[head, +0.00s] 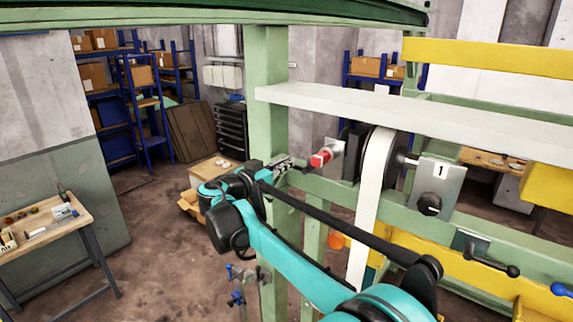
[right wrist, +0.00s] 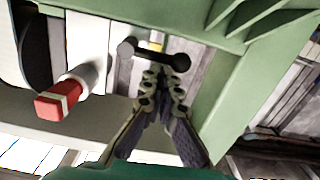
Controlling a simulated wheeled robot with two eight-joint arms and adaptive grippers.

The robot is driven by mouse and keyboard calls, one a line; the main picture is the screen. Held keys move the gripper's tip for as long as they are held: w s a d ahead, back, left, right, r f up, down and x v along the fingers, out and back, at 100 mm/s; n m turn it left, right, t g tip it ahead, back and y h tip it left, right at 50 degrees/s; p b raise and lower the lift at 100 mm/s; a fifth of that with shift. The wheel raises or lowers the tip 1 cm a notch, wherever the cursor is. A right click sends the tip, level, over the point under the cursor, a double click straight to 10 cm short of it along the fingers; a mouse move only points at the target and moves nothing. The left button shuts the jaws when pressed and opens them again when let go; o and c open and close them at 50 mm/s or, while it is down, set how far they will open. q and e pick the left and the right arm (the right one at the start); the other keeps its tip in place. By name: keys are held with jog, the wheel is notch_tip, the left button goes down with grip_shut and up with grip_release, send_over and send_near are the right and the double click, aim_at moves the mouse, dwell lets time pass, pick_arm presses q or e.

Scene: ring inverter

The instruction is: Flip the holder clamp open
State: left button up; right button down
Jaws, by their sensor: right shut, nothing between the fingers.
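The holder at the green frame has a red-tipped part (head: 321,157) with a pale band. It also shows in the right wrist view (right wrist: 52,104), at the left, in front of a white wheel or strip. A dark handle with rounded ends (right wrist: 150,54) is just beyond my right fingertips; I cannot tell if it is the clamp lever or if they touch it. My right gripper (head: 284,163) is shut and empty, left of the red part in the head view. In the right wrist view its fingers (right wrist: 164,82) meet in the middle. My left gripper is out of view.
A green post (head: 267,70) and a white crossbar (head: 400,118) stand close around my right arm. A plate marked 1 with a black knob (head: 429,204) is at the right. A workbench (head: 45,230) stands at the left; the floor between is open.

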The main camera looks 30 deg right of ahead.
jog(key=shift+w+f+n+b, duration=0.1)
jog(key=shift+f+n+b, duration=0.2)
jog(key=shift+n, duration=0.1)
notch_tip(320, 180, down, 6)
jog(key=s+n+b, duration=0.2)
jog(key=n+b, duration=0.5)
jog(key=n, duration=0.8)
jog(key=shift+d+h, duration=0.4)
jog(key=shift+s, duration=0.25)
